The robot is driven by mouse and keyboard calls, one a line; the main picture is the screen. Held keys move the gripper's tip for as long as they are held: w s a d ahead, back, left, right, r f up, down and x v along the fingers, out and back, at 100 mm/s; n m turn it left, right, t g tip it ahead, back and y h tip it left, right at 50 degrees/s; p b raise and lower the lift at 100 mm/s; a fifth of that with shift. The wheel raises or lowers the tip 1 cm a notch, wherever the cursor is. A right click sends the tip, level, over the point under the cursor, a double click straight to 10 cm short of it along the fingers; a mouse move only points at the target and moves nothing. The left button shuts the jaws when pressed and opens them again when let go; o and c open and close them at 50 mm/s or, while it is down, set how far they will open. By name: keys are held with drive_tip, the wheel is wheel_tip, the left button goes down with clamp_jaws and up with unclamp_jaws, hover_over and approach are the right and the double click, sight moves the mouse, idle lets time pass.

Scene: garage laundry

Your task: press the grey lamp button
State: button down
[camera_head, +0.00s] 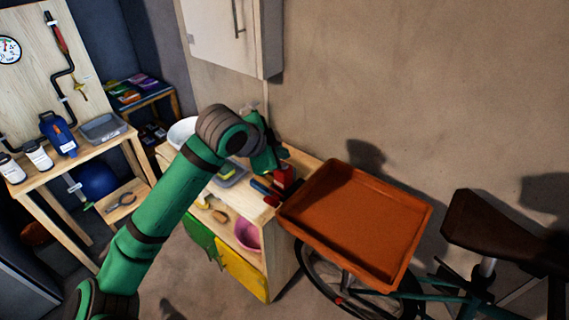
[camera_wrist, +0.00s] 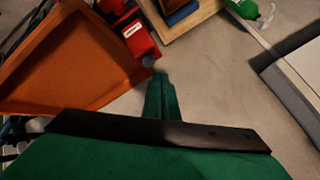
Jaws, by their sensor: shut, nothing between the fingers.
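My gripper (camera_head: 266,158) is in front of the wall, above the right part of the wooden cabinet top. In the wrist view my gripper (camera_wrist: 161,82) is shut and empty, its green fingers together and pointing at the beige wall. A small, blurred greyish spot shows right at the fingertips in the wrist view. I cannot tell whether it is the grey lamp button or whether the fingers touch it. I cannot make out the button in the head view, where my gripper and arm cover part of the wall.
A red box (camera_head: 284,178) stands on the cabinet top (camera_head: 303,162) near the gripper; it also shows in the wrist view (camera_wrist: 136,38). An orange tray (camera_head: 355,220) is to the right, above a bicycle (camera_head: 470,215). A white wall cabinet (camera_head: 232,35) hangs above. The upper right wall is bare.

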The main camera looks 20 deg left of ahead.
wheel_tip(320, 180, up, 6)
idle(0.8)
idle(0.4)
